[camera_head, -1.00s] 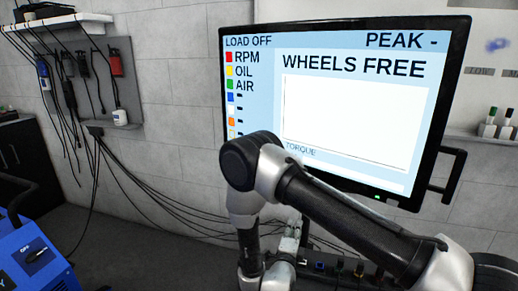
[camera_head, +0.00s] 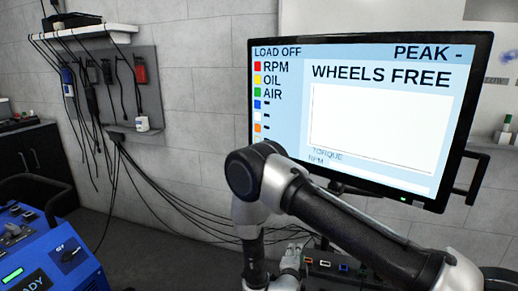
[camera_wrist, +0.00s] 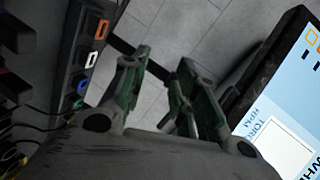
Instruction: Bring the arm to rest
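My arm (camera_head: 345,225) is bent in front of the lower part of the monitor, its elbow raised and its forearm hanging down. My gripper is low in the head view, mostly hidden by the arm. In the wrist view my gripper (camera_wrist: 163,62) has two green-padded fingers standing apart, with nothing between them. The strip with coloured sockets (camera_wrist: 89,60) lies left of the fingers there, and the monitor's screen (camera_wrist: 285,125) lies to the right. I cannot tell the exact gap from the fingers to either.
The large monitor (camera_head: 360,60) reads "LOAD OFF" and "WHEELS FREE". A blue machine (camera_head: 50,255) with a knob stands at lower left. A grey tool board (camera_head: 120,90) with hanging cables is on the wall, and loose cables run toward the arm. Grey floor shows between machine and arm.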

